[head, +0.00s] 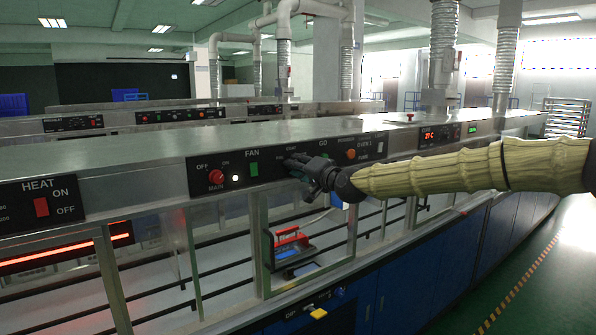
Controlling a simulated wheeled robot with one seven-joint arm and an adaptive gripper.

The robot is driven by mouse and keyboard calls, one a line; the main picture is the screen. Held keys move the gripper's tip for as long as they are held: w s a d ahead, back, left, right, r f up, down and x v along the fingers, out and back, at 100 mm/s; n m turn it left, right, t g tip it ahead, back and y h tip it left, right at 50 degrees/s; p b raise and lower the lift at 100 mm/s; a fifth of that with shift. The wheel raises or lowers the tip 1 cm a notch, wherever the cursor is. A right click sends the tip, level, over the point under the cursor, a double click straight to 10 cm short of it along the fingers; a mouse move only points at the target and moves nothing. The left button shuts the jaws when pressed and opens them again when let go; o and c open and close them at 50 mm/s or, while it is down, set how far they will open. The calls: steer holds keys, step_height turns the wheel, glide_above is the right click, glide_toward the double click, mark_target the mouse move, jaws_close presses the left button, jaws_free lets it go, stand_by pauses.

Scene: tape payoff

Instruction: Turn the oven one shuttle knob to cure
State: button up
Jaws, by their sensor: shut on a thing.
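My dark gripper (296,165) reaches in from the right, with its fingers at the black control panel (272,176) on the front edge of the long steel machine. It is shut on a control between the green FAN switch (254,169) and the GO label. The fingers cover this control, taken to be the shuttle knob, so its shape and pointer direction are hidden. Small white lettering shows above the fingers but is too small to read surely.
A red MAIN knob (216,177) and a lit white lamp (235,178) are left of FAN. An orange button (351,154) is right of my gripper. A red HEAT switch (41,207) is far left. A red-handled item (288,240) sits below, behind the frame posts.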

stand_by(0.4)
steer(key=o, duration=1.1)
steer(key=shift+a, duration=0.1)
steer(key=shift+c, duration=0.2)
steer(key=v, duration=0.8)
steer(key=shift+f, duration=0.1)
